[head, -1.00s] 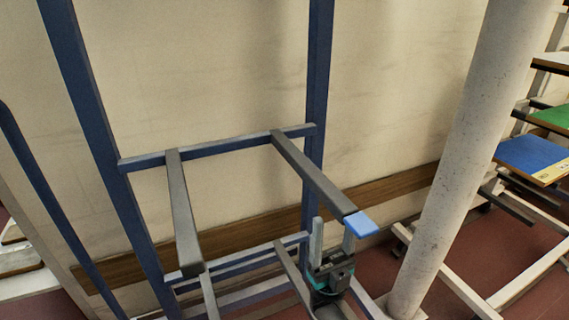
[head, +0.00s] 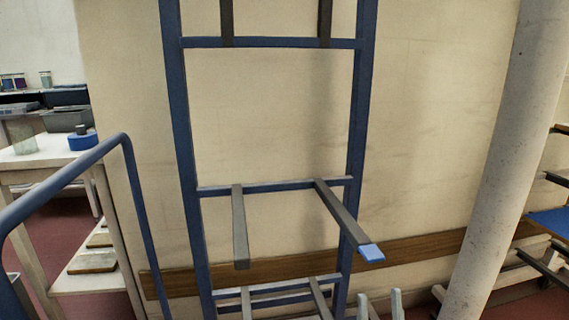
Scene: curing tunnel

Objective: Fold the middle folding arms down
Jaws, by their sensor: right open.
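A blue rack frame (head: 358,110) stands against the wall. Its middle rail carries two grey folding arms. The left middle arm (head: 240,228) and the right middle arm (head: 340,215) both stick out towards me. The right one has a bright blue tip (head: 371,253); the left one shows no blue tip. My right gripper (head: 381,306) is at the bottom edge, below the blue tip. Its two grey fingers are apart, with nothing seen between them. My left gripper is not in view.
Lower arms (head: 320,298) stick out below, near my right gripper. Upper arms (head: 325,18) run up out of view. A round pillar (head: 497,150) stands at right. A blue tube handle (head: 128,150) and a white table (head: 40,155) are at left.

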